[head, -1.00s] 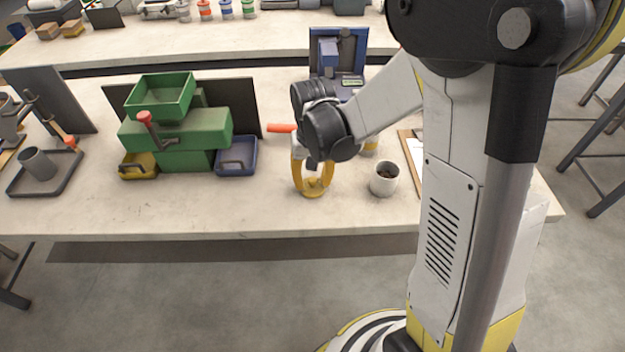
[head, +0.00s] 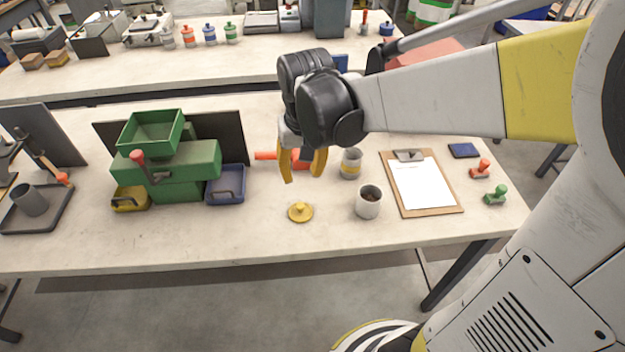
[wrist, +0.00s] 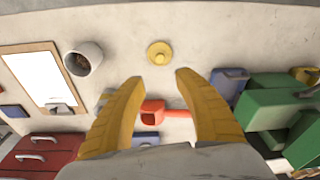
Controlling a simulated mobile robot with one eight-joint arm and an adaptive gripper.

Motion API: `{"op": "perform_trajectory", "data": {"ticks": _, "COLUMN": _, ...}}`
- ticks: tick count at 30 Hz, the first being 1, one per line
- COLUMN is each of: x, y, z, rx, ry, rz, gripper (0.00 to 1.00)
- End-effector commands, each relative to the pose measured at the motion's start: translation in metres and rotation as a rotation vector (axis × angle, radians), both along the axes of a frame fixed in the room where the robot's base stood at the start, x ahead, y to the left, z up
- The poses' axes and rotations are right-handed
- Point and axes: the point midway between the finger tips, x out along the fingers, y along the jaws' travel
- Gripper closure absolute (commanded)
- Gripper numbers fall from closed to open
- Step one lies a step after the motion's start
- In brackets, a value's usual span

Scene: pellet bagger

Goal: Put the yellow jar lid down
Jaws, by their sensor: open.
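The yellow jar lid (head: 300,212) lies flat on the pale workbench, its small knob upward, left of a white cup. It also shows in the wrist view (wrist: 159,52), beyond the fingertips and apart from them. My gripper (head: 303,178) is above and behind the lid, with its yellow fingers spread and nothing between them. In the wrist view the open fingers (wrist: 158,78) frame bare bench and a red-orange tool.
The white cup (head: 368,203) with dark contents stands right of the lid. A jar with a yellow band (head: 351,163) stands behind it. A clipboard (head: 421,182) lies farther right. The green machine (head: 170,165) and blue bin (head: 226,184) stand left. The bench front is clear.

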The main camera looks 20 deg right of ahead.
Motion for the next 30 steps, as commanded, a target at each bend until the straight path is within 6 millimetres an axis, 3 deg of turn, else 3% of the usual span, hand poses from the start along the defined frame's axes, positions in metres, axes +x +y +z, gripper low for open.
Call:
{"op": "perform_trajectory", "data": {"ticks": 6, "x": -0.053, "y": -0.001, "z": 0.043, "rx": -0.015, "ry": -0.222, "rz": 0.066, "gripper": 0.61}}
{"op": "perform_trajectory", "data": {"ticks": 12, "x": -0.088, "y": -0.001, "z": 0.057, "rx": -0.037, "ry": -0.397, "rz": 0.114, "gripper": 0.61}}
{"op": "perform_trajectory", "data": {"ticks": 18, "x": -0.101, "y": -0.001, "z": 0.059, "rx": -0.051, "ry": -0.479, "rz": 0.137, "gripper": 0.61}}
{"op": "perform_trajectory", "data": {"ticks": 30, "x": -0.102, "y": -0.001, "z": 0.059, "rx": -0.053, "ry": -0.488, "rz": 0.139, "gripper": 0.61}}
